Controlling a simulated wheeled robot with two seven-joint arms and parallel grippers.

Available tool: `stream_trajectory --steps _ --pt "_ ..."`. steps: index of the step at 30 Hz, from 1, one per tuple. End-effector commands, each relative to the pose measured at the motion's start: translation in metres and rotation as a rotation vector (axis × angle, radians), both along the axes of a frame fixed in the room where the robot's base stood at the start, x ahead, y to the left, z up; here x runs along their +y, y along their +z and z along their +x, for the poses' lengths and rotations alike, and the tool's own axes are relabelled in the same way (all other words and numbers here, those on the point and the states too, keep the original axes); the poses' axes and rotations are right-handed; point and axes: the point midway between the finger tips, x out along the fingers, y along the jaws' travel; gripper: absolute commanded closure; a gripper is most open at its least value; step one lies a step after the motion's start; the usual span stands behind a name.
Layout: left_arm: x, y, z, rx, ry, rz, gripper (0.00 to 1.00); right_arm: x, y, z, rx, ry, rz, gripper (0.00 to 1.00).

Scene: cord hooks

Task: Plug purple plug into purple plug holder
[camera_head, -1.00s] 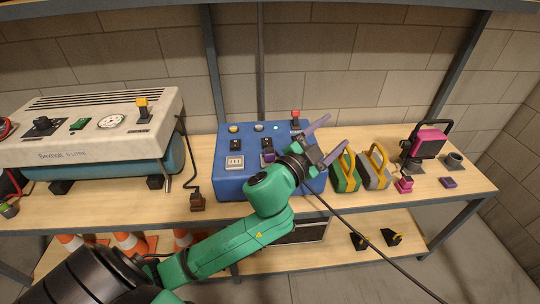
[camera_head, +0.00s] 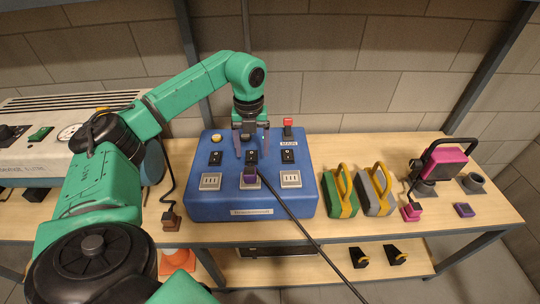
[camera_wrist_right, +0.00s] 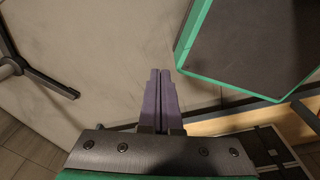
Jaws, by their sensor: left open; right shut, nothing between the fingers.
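The purple plug (camera_head: 250,176) sits in the middle socket on the front of the blue power box (camera_head: 205,205). Its black cord (camera_head: 300,232) runs down to the lower right. A small purple block (camera_head: 463,210), which looks like the purple plug holder, lies at the table's right end. My left gripper (camera_head: 252,154) points down over the box. Its two fingers are apart and empty, on either side of the middle black switch, just behind the plug. My right gripper (camera_wrist_right: 160,75) shows only in the right wrist view, with its purple fingers together and nothing between them.
Green and grey yellow-handled cases (camera_head: 343,198) stand right of the box. A brown plug (camera_head: 170,216) lies to its left.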

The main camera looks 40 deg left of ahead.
Motion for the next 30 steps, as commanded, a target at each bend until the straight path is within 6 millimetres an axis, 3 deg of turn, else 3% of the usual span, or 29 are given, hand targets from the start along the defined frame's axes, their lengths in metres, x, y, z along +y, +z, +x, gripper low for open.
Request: stream_trajectory --steps 4,10,13,16,21,24,30 --pt "0.002 0.001 -0.001 0.003 0.004 0.003 0.22 0.0 0.001 0.014 -0.022 -0.001 0.001 1.0" --pt "0.001 -0.001 -0.001 0.002 0.001 0.001 0.22 -0.003 -0.004 -0.038 0.061 -0.003 -0.005 1.0" --pt "0.001 -0.007 -0.001 0.001 0.0 0.0 0.22 -0.003 -0.01 -0.049 0.079 -0.002 -0.007 1.0" --pt "0.0 -0.019 -0.001 0.001 0.0 0.0 0.22 -0.002 -0.021 -0.039 0.063 -0.002 -0.005 1.0" --pt "0.0 -0.045 -0.002 0.001 0.0 0.0 0.22 0.0 -0.044 -0.004 0.003 -0.001 0.0 1.0" --pt "0.0 -0.061 -0.002 0.001 0.0 0.0 0.22 0.0 -0.058 -0.004 0.003 0.0 0.0 1.0" --pt "0.0 -0.084 -0.003 0.002 -0.001 0.0 0.22 -0.001 -0.068 -0.021 0.03 0.0 -0.002 1.0"
